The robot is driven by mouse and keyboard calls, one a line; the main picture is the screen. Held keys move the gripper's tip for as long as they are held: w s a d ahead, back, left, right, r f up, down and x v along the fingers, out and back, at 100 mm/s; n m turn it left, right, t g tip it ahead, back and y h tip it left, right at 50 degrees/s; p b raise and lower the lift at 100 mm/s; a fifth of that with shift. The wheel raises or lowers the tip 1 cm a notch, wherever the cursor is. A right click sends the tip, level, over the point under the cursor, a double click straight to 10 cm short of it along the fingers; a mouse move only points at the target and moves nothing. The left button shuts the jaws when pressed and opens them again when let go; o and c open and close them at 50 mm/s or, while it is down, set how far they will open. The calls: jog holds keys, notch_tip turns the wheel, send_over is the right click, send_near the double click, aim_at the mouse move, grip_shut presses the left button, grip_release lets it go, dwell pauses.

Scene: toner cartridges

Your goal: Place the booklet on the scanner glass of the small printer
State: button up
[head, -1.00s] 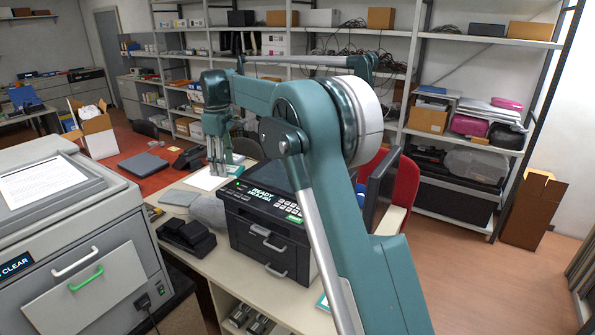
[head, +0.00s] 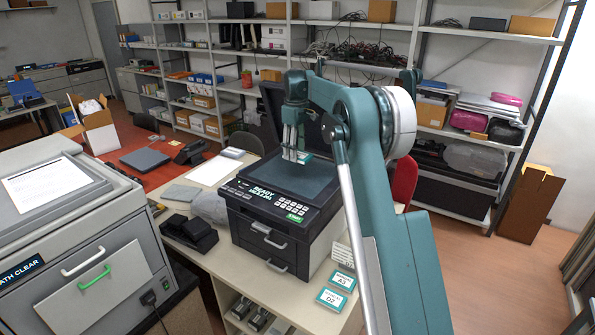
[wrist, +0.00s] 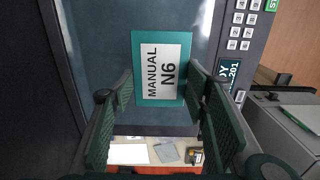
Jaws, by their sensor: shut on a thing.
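My gripper (head: 292,155) is over the small black printer (head: 262,243), whose front panel reads "READY". It is shut on the booklet (head: 306,157), which is small and teal with a white label. In the wrist view the booklet (wrist: 160,66) reads "MANUAL N6" and sits between my finger pads (wrist: 162,88). The printer's lid (head: 268,112) stands open behind the glass. The scanner glass (head: 285,185) is dark and bare below the booklet. I cannot tell whether the booklet touches the glass.
Two teal-edged booklets, A3 (head: 342,280) and O2 (head: 331,298), lie on the table right of the printer. A black device (head: 190,233) and a grey cloth-like thing (head: 209,206) stand left of it. A large grey printer (head: 75,240) fills the left. A white sheet (head: 214,170) lies behind.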

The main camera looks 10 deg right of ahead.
jog(key=shift+d, duration=0.25)
jog(key=shift+f, duration=0.1)
send_over(297, 177)
jog(key=shift+s+f, duration=0.15)
jog(key=shift+f, duration=2.95)
jog(key=shift+f, duration=1.85)
jog(key=shift+f, duration=0.1)
jog(key=o, duration=0.9)
